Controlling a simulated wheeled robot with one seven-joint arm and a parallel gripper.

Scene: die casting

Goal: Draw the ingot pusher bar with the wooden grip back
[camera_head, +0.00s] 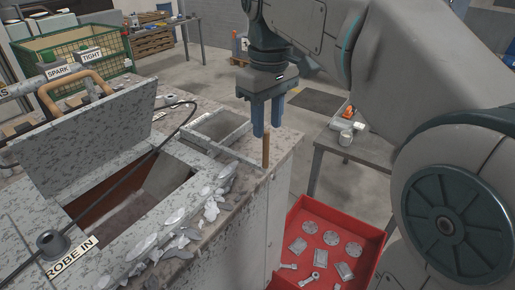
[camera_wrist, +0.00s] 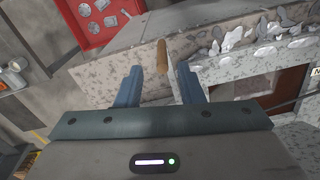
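The wooden grip (camera_head: 266,150) of the pusher bar stands up at the right rim of the speckled grey furnace top. It is a brown stick, seen also in the wrist view (camera_wrist: 162,57), where a thin grey bar (camera_wrist: 173,88) runs from it toward the furnace opening. My gripper (camera_head: 267,131) points down just above the grip, its two blue fingers apart. In the wrist view the grip lies between and beyond the open fingertips (camera_wrist: 160,69). I see no finger touching it. The bar is mostly hidden in the head view.
The furnace has a raised lid (camera_head: 95,135) and an open well (camera_head: 125,195). Metal scraps (camera_head: 215,195) lie along its rim. A red tray (camera_head: 292,222) with castings sits low at the right. A grey table (camera_head: 362,148) stands behind it. A black cable (camera_head: 120,172) crosses the furnace top.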

